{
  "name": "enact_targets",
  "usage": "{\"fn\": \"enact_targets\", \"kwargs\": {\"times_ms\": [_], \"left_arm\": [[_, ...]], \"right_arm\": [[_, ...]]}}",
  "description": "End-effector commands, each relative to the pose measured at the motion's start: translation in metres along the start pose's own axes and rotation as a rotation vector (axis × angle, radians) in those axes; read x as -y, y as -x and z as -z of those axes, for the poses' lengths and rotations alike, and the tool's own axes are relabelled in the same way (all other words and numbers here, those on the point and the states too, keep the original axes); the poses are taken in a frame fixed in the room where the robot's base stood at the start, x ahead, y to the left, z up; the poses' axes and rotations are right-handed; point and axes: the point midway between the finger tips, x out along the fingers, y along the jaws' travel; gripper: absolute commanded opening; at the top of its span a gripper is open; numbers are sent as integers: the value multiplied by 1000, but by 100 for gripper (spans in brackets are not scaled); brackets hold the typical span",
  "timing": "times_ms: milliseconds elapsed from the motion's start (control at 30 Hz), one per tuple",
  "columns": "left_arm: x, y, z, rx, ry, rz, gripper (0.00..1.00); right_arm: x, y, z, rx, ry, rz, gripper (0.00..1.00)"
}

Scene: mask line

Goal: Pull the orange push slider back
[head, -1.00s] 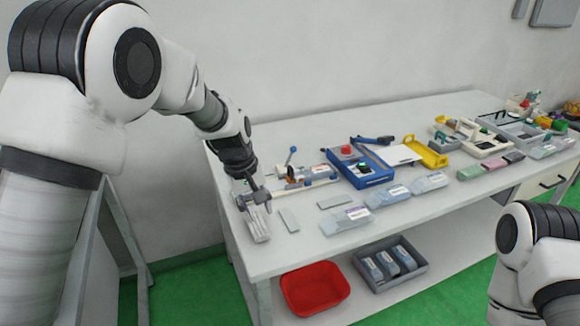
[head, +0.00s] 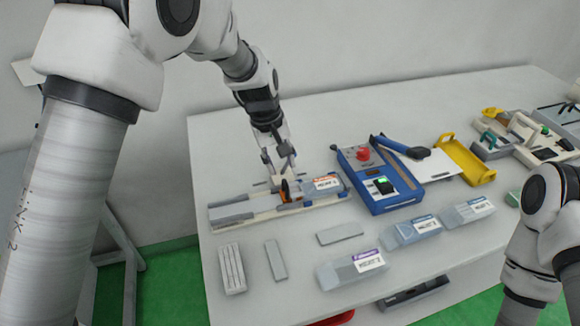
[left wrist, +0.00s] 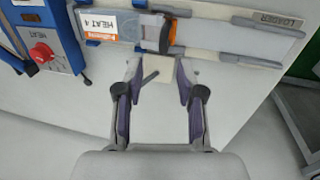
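The orange push slider (head: 286,190) sits upright on the long loader fixture (head: 232,211), against the end of a pouch labelled HEAT (head: 325,184). In the left wrist view, the orange slider (left wrist: 167,35) stands in the loader channel, right of the HEAT label (left wrist: 103,24). My left gripper (head: 280,165) is just behind the slider. In the left wrist view its fingers (left wrist: 158,74) are spread apart below the channel, with a pale block of the fixture between their tips. The slider lies beyond the fingertips. My right gripper is outside the frames; only its arm shows.
The blue heat sealer (head: 378,180) with a red knob stands right of the loader. Flat grey pieces (head: 276,260) and several clear boxes (head: 352,268) lie in front. A yellow-handled tray (head: 466,160) is farther right. The table behind the loader is bare.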

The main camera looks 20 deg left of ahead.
Motion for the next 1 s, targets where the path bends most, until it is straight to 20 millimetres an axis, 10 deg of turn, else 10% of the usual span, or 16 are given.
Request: {"fn": "enact_targets", "kwargs": {"times_ms": [300,600,733,1000], "left_arm": [[0,-56,0,1,-1,1,38],[0,-64,0,-1,0,0,38],[0,-64,0,-1,0,0,0],[2,-64,0,-1,1,0,0]], "right_arm": [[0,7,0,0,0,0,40],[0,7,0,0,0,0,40],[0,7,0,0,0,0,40],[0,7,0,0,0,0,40]]}}
